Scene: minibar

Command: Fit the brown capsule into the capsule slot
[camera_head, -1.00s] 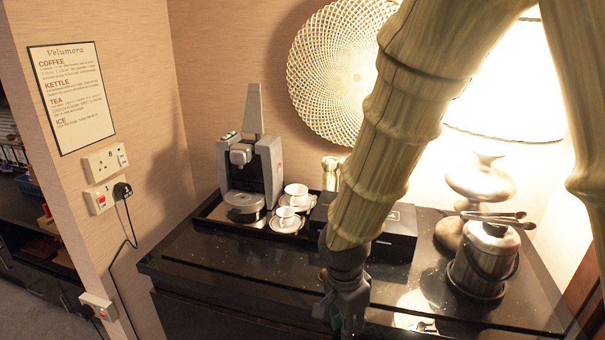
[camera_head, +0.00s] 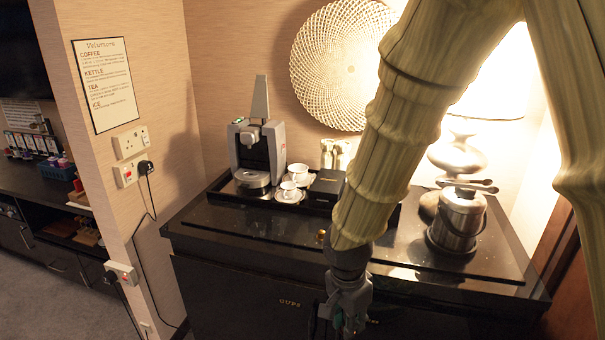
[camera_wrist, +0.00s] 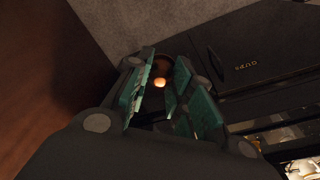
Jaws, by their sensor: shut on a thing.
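The brown capsule (camera_wrist: 161,70) is in the wrist view, between the green-padded fingertips of my gripper (camera_wrist: 158,88). It has a bright orange-tan spot, and the pads hide part of it. In the head view my gripper (camera_head: 343,312) hangs low at the bottom edge, in front of the cabinet; the capsule cannot be made out there. The grey and black coffee machine (camera_head: 276,140) stands at the back left of the counter with its tall grey lever (camera_head: 260,97) upright. I cannot make out its capsule slot from here. My gripper is well apart from the machine.
White cups (camera_head: 299,171) on saucers and a black box (camera_head: 327,185) stand right of the machine on a black tray. A metal ice bucket (camera_head: 457,222) and a lamp (camera_head: 458,155) stand right. The counter's front left (camera_head: 240,225) is clear; a wall corner bounds the left.

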